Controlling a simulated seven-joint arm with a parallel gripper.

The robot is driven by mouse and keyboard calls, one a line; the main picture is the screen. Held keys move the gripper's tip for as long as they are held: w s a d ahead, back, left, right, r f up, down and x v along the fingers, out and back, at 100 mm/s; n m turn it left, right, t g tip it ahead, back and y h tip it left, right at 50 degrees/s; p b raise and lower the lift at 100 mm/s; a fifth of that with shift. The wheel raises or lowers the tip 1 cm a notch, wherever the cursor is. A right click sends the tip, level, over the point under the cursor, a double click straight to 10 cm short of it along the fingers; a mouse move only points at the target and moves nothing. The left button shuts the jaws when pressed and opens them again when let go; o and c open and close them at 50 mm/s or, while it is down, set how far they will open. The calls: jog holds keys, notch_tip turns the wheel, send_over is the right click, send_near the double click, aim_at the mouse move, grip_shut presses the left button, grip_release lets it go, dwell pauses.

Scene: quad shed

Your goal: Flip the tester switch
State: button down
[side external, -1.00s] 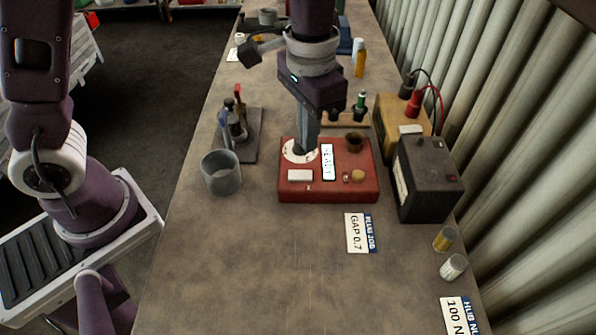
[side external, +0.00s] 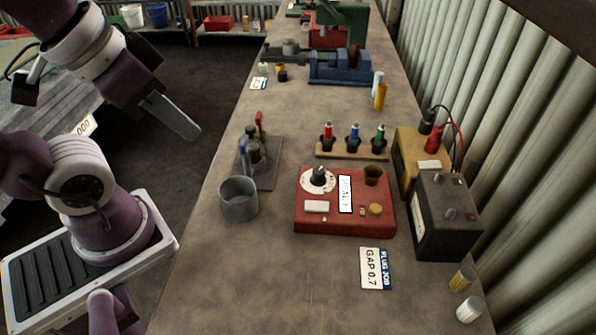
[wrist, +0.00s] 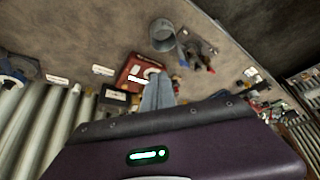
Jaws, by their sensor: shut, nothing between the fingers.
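The red tester box (side external: 330,222) sits on the bench. The socket looks empty. My gripper (side external: 190,130) is shut and empty, raised left of the bench, well apart from the tester. In the wrist view, the shut fingers (wrist: 157,92) point toward the bench, with the tester (wrist: 128,78) just left of them; its far details are small there.
A metal cup (side external: 239,200) and a small tool stand (side external: 262,170) are left of the tester. A rack (side external: 350,150) with red, blue and green plugs stands behind it. Batteries (side external: 448,225) are close on its right. A GAP 0.7 card (side external: 376,268) lies in front; the near-left bench is clear.

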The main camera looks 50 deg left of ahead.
jog(key=n+g, duration=0.6)
jog(key=n, duration=0.3)
send_over(310, 206)
notch_tip(310, 206, down, 4)
jog(key=shift+w+r, duration=0.1)
jog(key=shift+r, duration=0.1)
notch_tip(310, 206, down, 14)
jog(key=shift+f, duration=0.1)
